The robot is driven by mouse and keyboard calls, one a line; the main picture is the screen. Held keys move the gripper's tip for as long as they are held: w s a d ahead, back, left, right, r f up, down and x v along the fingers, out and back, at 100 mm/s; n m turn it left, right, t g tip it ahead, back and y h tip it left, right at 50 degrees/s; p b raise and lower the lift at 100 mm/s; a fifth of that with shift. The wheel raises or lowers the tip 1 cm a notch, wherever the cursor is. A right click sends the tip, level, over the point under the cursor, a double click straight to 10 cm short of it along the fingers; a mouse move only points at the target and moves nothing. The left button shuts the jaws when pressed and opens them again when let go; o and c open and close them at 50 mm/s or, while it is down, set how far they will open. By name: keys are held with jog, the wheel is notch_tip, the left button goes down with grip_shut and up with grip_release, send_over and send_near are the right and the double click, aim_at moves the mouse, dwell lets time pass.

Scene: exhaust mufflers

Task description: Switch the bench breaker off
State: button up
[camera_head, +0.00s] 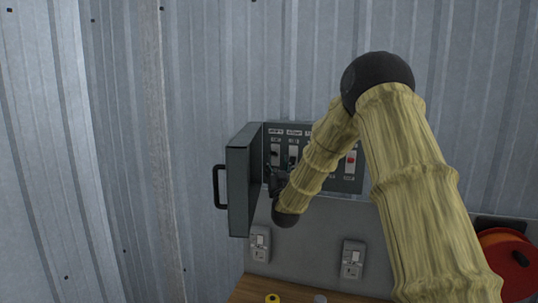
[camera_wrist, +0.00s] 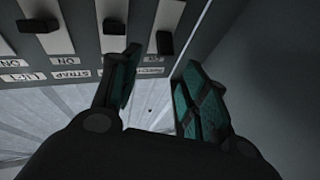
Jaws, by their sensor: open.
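The grey breaker panel (camera_head: 318,180) is on the wall, its door (camera_head: 240,180) swung open to the left. In the wrist view, which is upside down, a black breaker lever (camera_wrist: 165,42) sits in a pale slot at the panel's end, near a small ON mark. The label (camera_wrist: 152,71) beside it is partly hidden by a finger and seems to read bench. My gripper (camera_wrist: 162,58) is open and empty, its fingers either side of this lever's line; I cannot tell if they touch it. In the head view my gripper (camera_head: 278,180) is before the leftmost breakers.
Other levers (camera_wrist: 114,27) stand close beside it, and a red switch (camera_head: 350,162) is at the panel's right. The open door is close to my gripper. Wall sockets (camera_head: 260,243) are below, above a wooden bench (camera_head: 250,291).

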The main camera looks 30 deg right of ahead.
aim_at(274, 154)
jog(key=w, duration=0.2)
jog(key=w+d+p, duration=0.1)
jog(key=w, duration=0.1)
jog(key=w+d+p, duration=0.1)
jog(key=w, duration=0.1)
jog(key=shift+w+r, duration=0.2)
jog(key=shift+r, duration=0.15)
jog(key=shift+w+d+r, duration=0.1)
jog(key=shift+w, duration=0.05)
jog(key=shift+s+d+r, duration=0.2)
jog(key=shift+s+r, duration=0.5)
jog(key=shift+s, duration=0.35)
jog(key=shift+w+a+f, duration=0.2)
jog(key=shift+w+f, duration=0.1)
jog(key=shift+w, duration=0.2)
jog(key=c, duration=0.4)
jog(key=shift+w+f, duration=0.1)
jog(key=shift+w, duration=0.05)
jog(key=c, duration=0.4)
jog(key=shift+d, duration=0.15)
jog(key=shift+c, duration=0.6)
